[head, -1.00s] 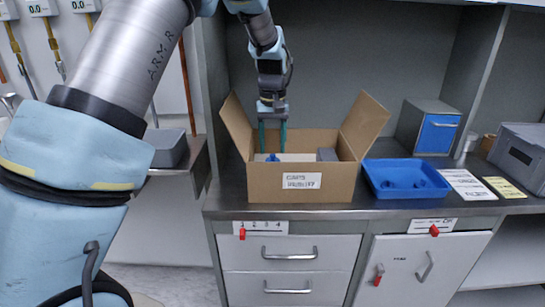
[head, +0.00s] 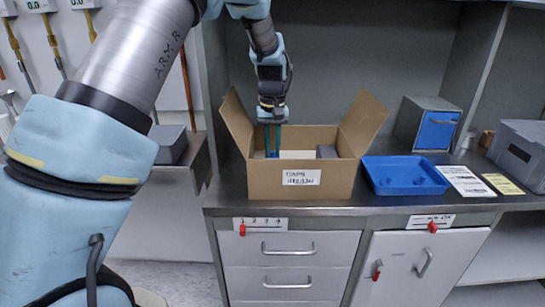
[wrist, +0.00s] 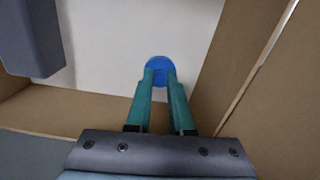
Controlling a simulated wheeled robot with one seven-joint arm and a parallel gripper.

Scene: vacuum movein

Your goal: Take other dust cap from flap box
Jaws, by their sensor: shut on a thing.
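The flap box (head: 265,182) is an open brown carton with a label on its front and its side flaps spread. It stands on the bench. My gripper (head: 272,150) reaches down into its left part. In the wrist view my gripper (wrist: 160,78) has its two teal fingers closed on a round blue dust cap (wrist: 159,64). The fingers cover the cap's near side. The cap is over the pale floor of the box; whether it touches that floor I cannot tell. In the head view the box's front wall and my fingers mostly hide the cap.
A grey block (wrist: 30,40) is inside the box; it also shows in the head view (head: 327,151). A blue tray (head: 405,187) with blue items lies right of the box. Labels (head: 466,181), a blue-fronted drawer unit (head: 436,133) and a grey bin (head: 520,153) are farther right.

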